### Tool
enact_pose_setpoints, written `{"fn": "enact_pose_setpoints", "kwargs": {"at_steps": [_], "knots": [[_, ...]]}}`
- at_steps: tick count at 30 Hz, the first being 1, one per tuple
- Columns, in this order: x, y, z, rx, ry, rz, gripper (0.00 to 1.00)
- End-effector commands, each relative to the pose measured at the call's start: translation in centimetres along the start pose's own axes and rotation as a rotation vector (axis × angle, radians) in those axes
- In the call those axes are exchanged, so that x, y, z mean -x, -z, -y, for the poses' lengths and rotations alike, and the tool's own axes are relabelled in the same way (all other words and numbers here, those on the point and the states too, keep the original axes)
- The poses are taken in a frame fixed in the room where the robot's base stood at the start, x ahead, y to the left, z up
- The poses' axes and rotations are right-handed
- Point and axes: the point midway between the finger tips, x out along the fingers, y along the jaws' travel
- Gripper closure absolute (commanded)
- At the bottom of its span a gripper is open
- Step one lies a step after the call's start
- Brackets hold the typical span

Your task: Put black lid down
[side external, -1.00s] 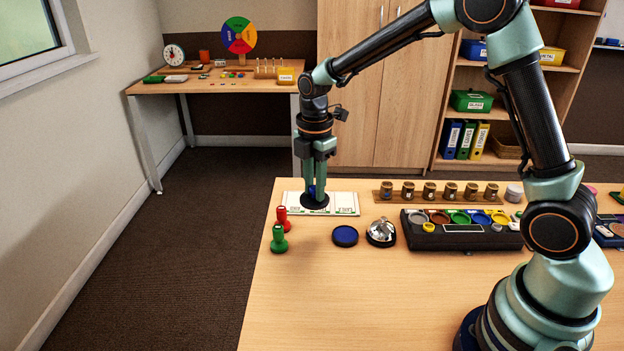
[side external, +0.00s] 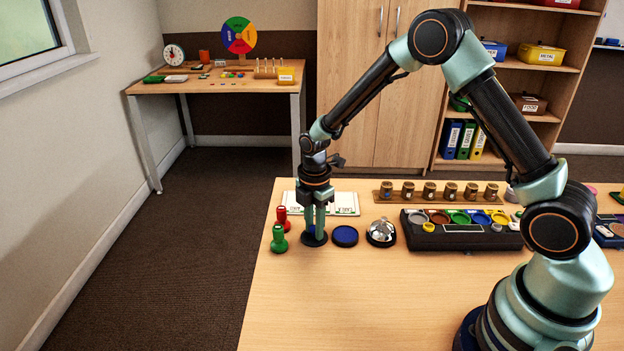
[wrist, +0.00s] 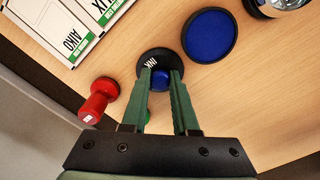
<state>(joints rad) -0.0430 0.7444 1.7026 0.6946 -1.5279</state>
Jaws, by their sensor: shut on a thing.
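The black lid (side external: 314,239) is a round dark disc with a blue knob and the word INK on it. It also shows in the wrist view (wrist: 149,59). My gripper (side external: 314,229) points down and is shut on the blue knob, with one finger on each side (wrist: 161,77). The lid looks level and at or very near the table top, just left of the open blue ink pad (side external: 345,236). I cannot tell whether its underside touches the wood. In the wrist view the pad (wrist: 209,35) lies to the upper right of the lid, apart from it.
A red stamp (side external: 283,219) and a green stamp (side external: 279,240) stand left of the lid. A silver bell (side external: 381,233) is right of the pad. White cards (side external: 342,203) lie behind. The table front (side external: 340,300) is clear.

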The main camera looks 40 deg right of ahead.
Motion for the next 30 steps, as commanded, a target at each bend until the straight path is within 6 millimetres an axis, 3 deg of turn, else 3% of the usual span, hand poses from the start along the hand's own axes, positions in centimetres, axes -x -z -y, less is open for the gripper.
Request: {"fn": "enact_pose_setpoints", "kwargs": {"at_steps": [5, 6, 8, 20, 23, 30], "knots": [[-0.3, 0.0, 0.0, 0.0, 0.001, 0.0, 1.0], [-0.3, 0.0, 0.0, 0.0, 0.0, 0.0, 0.61], [-0.3, 0.0, 0.0, 0.0, 0.001, 0.0, 0.42], [0.3, 0.0, 0.0, 0.0, -0.001, 0.0, 0.42], [1.5, 0.0, -0.1, 0.0, -0.003, 0.0, 0.42], [6.4, 0.0, -0.1, 0.0, -0.005, 0.0, 0.42]]}}
